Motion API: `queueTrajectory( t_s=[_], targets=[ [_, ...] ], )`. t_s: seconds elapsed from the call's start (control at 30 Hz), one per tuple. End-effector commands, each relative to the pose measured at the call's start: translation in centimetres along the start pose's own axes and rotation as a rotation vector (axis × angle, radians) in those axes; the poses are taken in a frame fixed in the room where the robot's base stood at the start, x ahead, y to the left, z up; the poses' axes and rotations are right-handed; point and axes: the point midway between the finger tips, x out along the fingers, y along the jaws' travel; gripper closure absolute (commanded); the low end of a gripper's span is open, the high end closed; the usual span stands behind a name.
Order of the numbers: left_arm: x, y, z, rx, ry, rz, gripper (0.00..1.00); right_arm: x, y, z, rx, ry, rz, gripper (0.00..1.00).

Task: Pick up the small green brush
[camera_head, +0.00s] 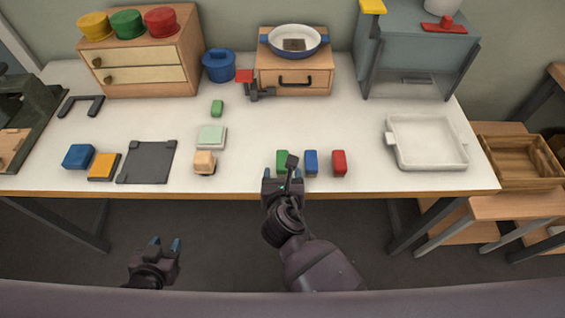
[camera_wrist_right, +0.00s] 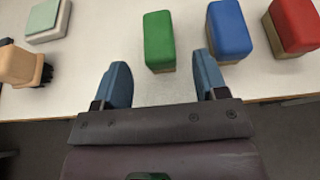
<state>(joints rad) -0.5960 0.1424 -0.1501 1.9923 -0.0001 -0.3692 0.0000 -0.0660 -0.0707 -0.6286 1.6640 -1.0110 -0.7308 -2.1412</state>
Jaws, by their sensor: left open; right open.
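A small green brush-like block (camera_head: 282,156) stands near the table's front edge, left of a blue block (camera_head: 311,161) and a red block (camera_head: 339,162). In the right wrist view the green block (camera_wrist_right: 158,38) has a tan underside and lies just ahead of the gap between my fingers. My right gripper (camera_head: 283,176) is open and empty at the table edge, just in front of the green block; its open fingers also show in the right wrist view (camera_wrist_right: 162,68). My left gripper (camera_head: 166,243) is open and empty, in front of the table. Another small green piece (camera_head: 217,107) lies further back.
A tan block with dark bristles (camera_head: 204,159) and a pale green pad (camera_head: 212,133) lie to the left. A dark mat (camera_head: 148,162) is further left. A white tray (camera_head: 429,164) stands at the right. The table centre behind the coloured blocks is clear.

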Motion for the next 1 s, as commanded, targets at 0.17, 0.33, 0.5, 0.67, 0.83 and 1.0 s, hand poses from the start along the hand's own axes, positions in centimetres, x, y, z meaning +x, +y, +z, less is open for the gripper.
queueTrajectory(
  t_s=[0.17,0.33,0.5,0.67,0.83,1.0],
  targets=[
    [0.2,0.1,0.7,0.000,-0.007,0.000,0.57,2.0,0.0,-0.1,0.000,0.000,0.001,0.34],
    [0.2,0.0,0.8,0.000,-0.010,0.000,0.57,2.3,0.0,-0.1,0.000,0.001,0.001,0.34],
    [0.0,0.0,1.1,-0.001,-0.016,-0.001,0.57,2.3,0.0,0.0,0.000,0.000,0.001,0.39],
    [-0.1,0.0,1.4,-0.002,-0.020,-0.002,0.57,2.3,0.0,0.0,0.000,0.000,0.001,0.63],
    [-0.1,0.0,1.4,-0.001,-0.020,-0.002,0.57,2.3,0.0,0.0,0.001,0.000,0.001,0.87],
    [0.0,0.0,1.2,-0.001,-0.017,-0.001,0.57,2.3,0.0,0.0,0.001,0.000,0.001,0.88]
  ],
)
